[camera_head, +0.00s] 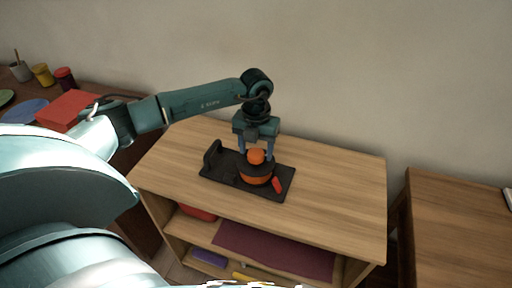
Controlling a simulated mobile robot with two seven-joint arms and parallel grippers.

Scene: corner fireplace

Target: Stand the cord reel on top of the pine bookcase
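The cord reel (256,176), an orange drum with a black top and an orange knob, is on the wooden top of the pine bookcase (325,192). It sits on a flat dark plate (221,172) with an upright piece at its left end; I cannot tell whether this plate is part of the reel. A small red piece lies at its right. My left gripper (257,153) points down over the reel, its fingers apart on either side of the orange knob, with slight gaps showing. My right gripper is out of view.
The shelves below hold a red item (198,212), a maroon sheet (275,250) and a purple item (209,257). A brown table (455,235) stands at right. A desk at left carries a red box (66,110) and several pots. The bookcase top's right half is clear.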

